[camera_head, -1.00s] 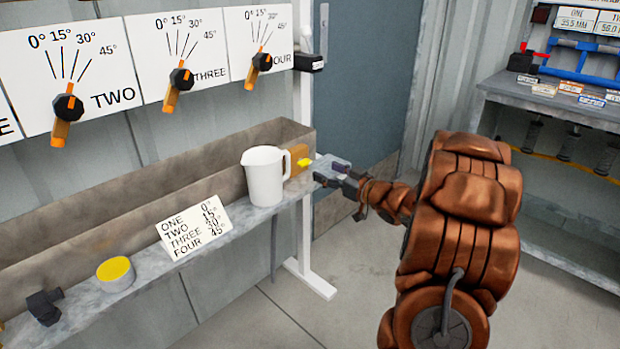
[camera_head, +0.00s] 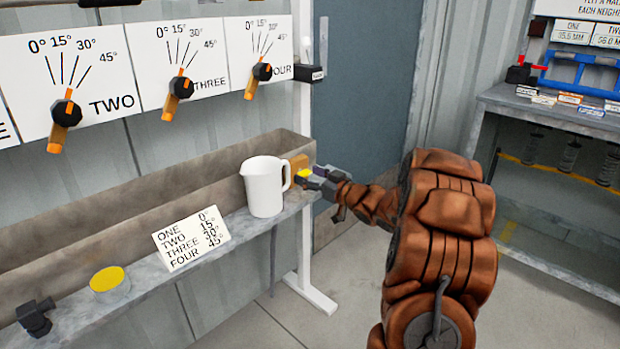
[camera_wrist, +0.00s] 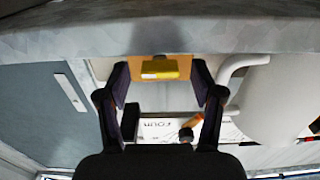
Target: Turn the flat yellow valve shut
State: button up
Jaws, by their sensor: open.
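The flat yellow valve (camera_head: 305,173) is a small yellow bar on the face of an orange-brown block (camera_head: 299,161) at the right end of the shelf. In the wrist view the yellow valve (camera_wrist: 160,69) lies level across the picture, centred between my fingers. My gripper (camera_head: 314,179) is at the valve in the head view and partly covers it. In the wrist view my gripper (camera_wrist: 160,80) is open, with one dark finger on each side of the block and gaps between them. I cannot tell how near the fingertips are in depth.
A white jug (camera_head: 263,188) stands close to the left of the block. The sign card (camera_head: 190,239), a yellow-topped pot (camera_head: 108,280) and a dark fitting (camera_head: 36,317) sit further left on the shelf. A trough (camera_head: 150,205) runs behind. Dials hang on the wall above.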

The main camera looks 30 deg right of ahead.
jog(key=c, duration=1.1)
jog(key=shift+c, duration=0.2)
jog(key=n+b, duration=0.1)
jog(key=n, duration=0.1)
jog(key=n+b, duration=0.1)
jog(key=n, duration=0.1)
jog(key=shift+f+n, duration=0.2)
jog(key=shift+n, duration=0.2)
jog(key=n+b, duration=0.4)
jog(key=n, duration=0.1)
jog(key=n+b, duration=0.3)
jog(key=n, duration=0.1)
jog(key=shift+n, duration=0.4)
jog(key=shift+w+r+n+b, duration=0.1)
jog(key=shift+r+n+b, duration=0.05)
jog(key=shift+n+b, duration=1.3)
jog(key=shift+n, duration=0.35)
